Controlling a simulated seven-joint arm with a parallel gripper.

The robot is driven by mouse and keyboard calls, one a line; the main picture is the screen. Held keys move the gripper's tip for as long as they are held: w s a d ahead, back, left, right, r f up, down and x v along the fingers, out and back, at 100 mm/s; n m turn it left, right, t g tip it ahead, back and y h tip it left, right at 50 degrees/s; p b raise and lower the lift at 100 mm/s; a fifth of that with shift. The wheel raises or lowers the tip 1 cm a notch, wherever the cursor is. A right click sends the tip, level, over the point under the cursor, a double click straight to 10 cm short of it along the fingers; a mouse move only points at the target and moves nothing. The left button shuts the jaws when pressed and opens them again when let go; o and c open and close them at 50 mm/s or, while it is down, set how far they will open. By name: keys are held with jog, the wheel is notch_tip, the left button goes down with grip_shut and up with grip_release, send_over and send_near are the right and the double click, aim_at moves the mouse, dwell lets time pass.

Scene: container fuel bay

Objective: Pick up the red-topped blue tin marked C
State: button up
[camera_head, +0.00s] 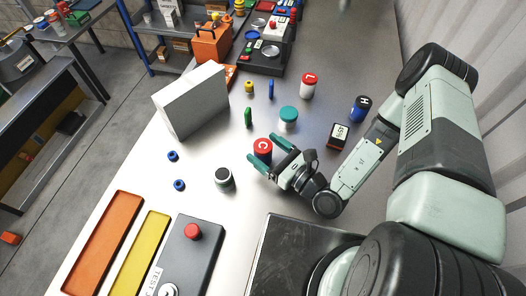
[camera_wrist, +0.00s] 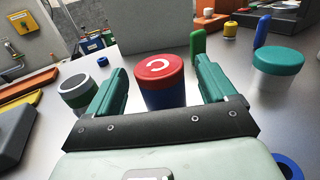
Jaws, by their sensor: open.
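The blue tin with a red top marked C (camera_head: 263,147) stands upright on the metal table. In the wrist view the tin (camera_wrist: 160,84) stands between the two teal fingers, with a gap on each side. My gripper (camera_head: 267,153) is open around it, and the fingers are low near the table. The tin's lower part is hidden behind the gripper's dark front edge in the wrist view.
A grey box (camera_head: 190,101) stands farther back left. A red L tin (camera_head: 308,85), a blue H tin (camera_head: 359,108) and a dark red-banded block (camera_head: 338,135) stand to the right.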

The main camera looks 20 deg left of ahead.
aim_at(256, 142)
jog(key=shift+x, duration=1.6)
jog(key=shift+c, duration=0.4)
